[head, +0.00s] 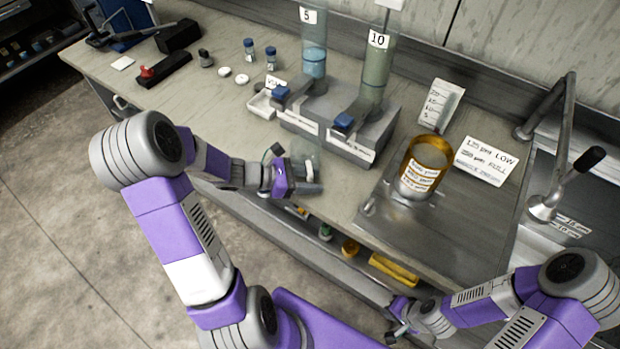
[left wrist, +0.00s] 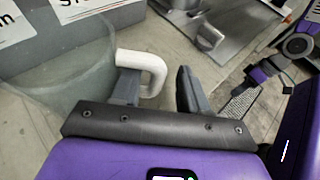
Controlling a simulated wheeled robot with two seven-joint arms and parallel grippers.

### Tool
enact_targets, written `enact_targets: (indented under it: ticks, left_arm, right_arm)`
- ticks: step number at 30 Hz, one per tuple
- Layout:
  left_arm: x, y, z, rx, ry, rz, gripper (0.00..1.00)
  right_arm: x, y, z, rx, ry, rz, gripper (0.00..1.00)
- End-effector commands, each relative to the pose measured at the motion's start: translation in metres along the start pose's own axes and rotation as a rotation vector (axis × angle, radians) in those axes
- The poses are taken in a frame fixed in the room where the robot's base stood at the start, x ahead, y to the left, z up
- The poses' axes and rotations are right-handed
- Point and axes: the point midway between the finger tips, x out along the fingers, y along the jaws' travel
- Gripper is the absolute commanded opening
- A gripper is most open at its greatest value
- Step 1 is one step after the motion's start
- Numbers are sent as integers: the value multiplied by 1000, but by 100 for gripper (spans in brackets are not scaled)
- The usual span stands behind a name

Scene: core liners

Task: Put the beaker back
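The clear beaker (head: 304,155) stands on the bench in front of the dispenser stand, partly hidden behind my left gripper. In the left wrist view the beaker (left wrist: 62,72) fills the left side, with its white handle (left wrist: 152,68) pointing toward the fingers. My left gripper (head: 296,174) is at the beaker's near side. In the left wrist view the left gripper (left wrist: 158,88) is open, one finger by the handle's loop and the other apart to the right. My right gripper (head: 398,333) hangs low at the bench's front, away from the beaker; its fingers are too small to read.
The dispenser stand (head: 338,128) carries tubes marked 5 and 10, with a small white tray (head: 262,105) at its left. An amber container (head: 426,168) stands on a metal plate to the right. A tap (head: 552,160) rises at far right. The left bench holds vials and caps.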

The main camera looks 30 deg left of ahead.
Motion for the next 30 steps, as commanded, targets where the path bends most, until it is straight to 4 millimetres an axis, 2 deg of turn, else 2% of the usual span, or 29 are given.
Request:
enact_targets:
  ticks: [11, 14, 24, 30]
  left_arm:
    - [-3, 0, 5, 1, 0, 1, 46]
    - [-18, 2, 4, 1, 2, 6, 46]
    - [-90, 1, 4, 0, 2, 5, 46]
    - [-115, 0, 3, 1, 1, 2, 46]
  right_arm:
    - [-4, -2, 0, 0, 0, 0, 0]
    - [-6, -2, 0, 0, 0, 0, 0]
    - [-20, -8, 1, 0, 0, 0, 0]
    - [-23, -9, 1, 0, 0, 0, 0]
